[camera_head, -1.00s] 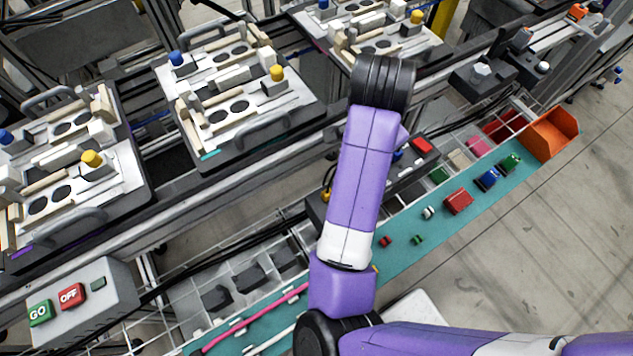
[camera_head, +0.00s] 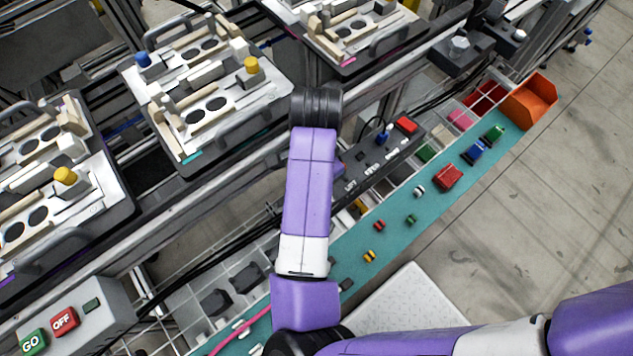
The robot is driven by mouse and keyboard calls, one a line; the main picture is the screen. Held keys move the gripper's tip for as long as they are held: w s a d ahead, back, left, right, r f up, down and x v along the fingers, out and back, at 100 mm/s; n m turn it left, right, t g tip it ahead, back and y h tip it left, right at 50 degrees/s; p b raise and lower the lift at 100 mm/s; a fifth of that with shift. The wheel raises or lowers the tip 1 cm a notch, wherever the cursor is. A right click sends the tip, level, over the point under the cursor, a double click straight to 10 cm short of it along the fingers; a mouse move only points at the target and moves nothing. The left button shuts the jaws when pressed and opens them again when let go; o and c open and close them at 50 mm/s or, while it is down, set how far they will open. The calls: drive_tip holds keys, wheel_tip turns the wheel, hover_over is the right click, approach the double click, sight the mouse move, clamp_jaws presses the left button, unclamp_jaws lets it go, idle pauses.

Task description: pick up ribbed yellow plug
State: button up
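A small yellow piece (camera_head: 370,256) lies on the teal strip (camera_head: 390,235), right of my raised purple arm. It looks like the yellow plug, but it is too small to make out ribs. Other yellow parts are the round knobs on the fixtures, one on the middle fixture (camera_head: 251,65) and one on the left fixture (camera_head: 65,176). A bit of yellow (camera_head: 360,207) also shows in a bin beside my arm. My arm rises to a black joint in front of the rail; my gripper cannot be seen.
Small red (camera_head: 379,225), green (camera_head: 411,219) and white (camera_head: 419,191) pieces lie farther along the strip, with a larger red block (camera_head: 448,177). An orange bin (camera_head: 530,100) stands at its far end. A GO/OFF box (camera_head: 62,318) is at lower left.

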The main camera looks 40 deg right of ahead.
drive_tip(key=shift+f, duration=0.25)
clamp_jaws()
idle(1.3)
